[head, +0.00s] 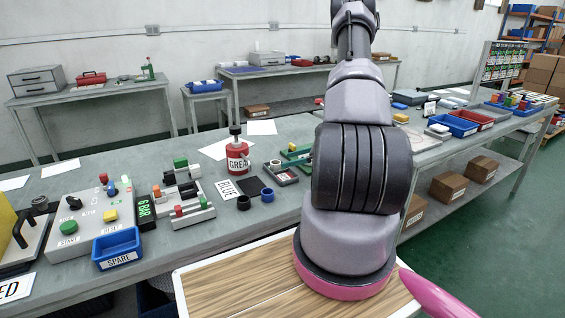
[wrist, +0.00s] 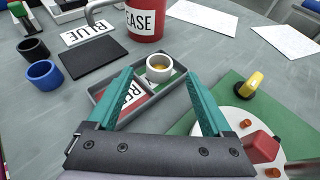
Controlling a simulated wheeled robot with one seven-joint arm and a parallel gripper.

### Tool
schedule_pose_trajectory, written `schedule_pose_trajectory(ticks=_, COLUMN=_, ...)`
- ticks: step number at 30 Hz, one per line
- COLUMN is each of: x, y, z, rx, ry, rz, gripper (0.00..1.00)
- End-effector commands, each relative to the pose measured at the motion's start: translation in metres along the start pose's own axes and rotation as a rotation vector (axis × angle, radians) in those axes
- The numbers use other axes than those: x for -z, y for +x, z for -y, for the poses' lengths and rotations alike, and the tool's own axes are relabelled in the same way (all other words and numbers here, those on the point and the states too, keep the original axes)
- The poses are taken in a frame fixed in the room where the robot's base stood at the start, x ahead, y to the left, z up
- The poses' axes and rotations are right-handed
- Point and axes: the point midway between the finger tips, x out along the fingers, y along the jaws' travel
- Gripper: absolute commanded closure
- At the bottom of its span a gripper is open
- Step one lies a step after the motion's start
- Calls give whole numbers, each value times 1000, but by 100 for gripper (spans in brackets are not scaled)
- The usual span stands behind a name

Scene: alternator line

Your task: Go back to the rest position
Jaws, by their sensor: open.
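My gripper (wrist: 158,78) shows in the wrist view with its two teal fingers apart and nothing held between them. It is above the bench, over the near part of a small grey divided tray (wrist: 101,96). A white ring-shaped part (wrist: 160,66) sits in the tray's far compartment, and a red-and-white card (wrist: 131,93) lies in a nearer one. The tray (head: 292,181) shows there just left of my arm.
A red grease can (head: 237,160) stands behind the tray. A black ring (wrist: 33,49) and a blue ring (wrist: 44,75) lie to the left. A green board (wrist: 233,88) with a white round part (wrist: 225,121) and a yellow-topped piece (wrist: 251,84) is at right.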

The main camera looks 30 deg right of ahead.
Motion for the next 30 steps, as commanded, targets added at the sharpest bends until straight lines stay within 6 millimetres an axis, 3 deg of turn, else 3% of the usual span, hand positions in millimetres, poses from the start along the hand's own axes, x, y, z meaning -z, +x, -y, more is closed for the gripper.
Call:
schedule_pose_trajectory(ticks=3, x=0, y=-26, z=1, rx=5, ry=0, rz=1, gripper=16)
schedule_pose_trajectory(ticks=9, x=0, y=-54, z=0, rx=2, ry=0, rz=1, gripper=16)
schedule_pose_trajectory(ticks=17, x=-1, y=-62, z=0, rx=0, ry=0, rz=1, gripper=16)
schedule_pose_trajectory(ticks=20, x=-10, y=-61, z=-2, rx=-16, ry=-21, rz=-4, gripper=16)
schedule_pose_trajectory(ticks=23, x=-38, y=-57, z=-9, rx=-65, ry=-91, rz=-21, gripper=16)
schedule_pose_trajectory(ticks=30, x=-144, y=-48, z=-60, rx=-272, ry=-402, rz=-118, gripper=16)
